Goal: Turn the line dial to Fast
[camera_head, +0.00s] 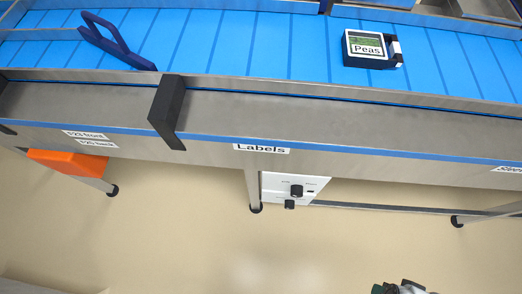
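A white control panel (275,185) hangs under the conveyor's front edge, below and right of the "Labels" sign. It carries a black knob (297,191) with small print on both sides, too small to read. A second black knob (289,204) sits at the panel's lower edge. I cannot tell which knob is the line dial or what it is set to. A dark part of what looks like my gripper (403,287) shows at the bottom edge, right of and well apart from the panel. Its fingers are cut off or hidden, so its opening cannot be told.
A blue conveyor belt (240,45) runs across the top behind a steel ledge (330,115). A black bracket (168,110) stands on the ledge. An orange block (68,162) is under the left end. The floor in front is clear.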

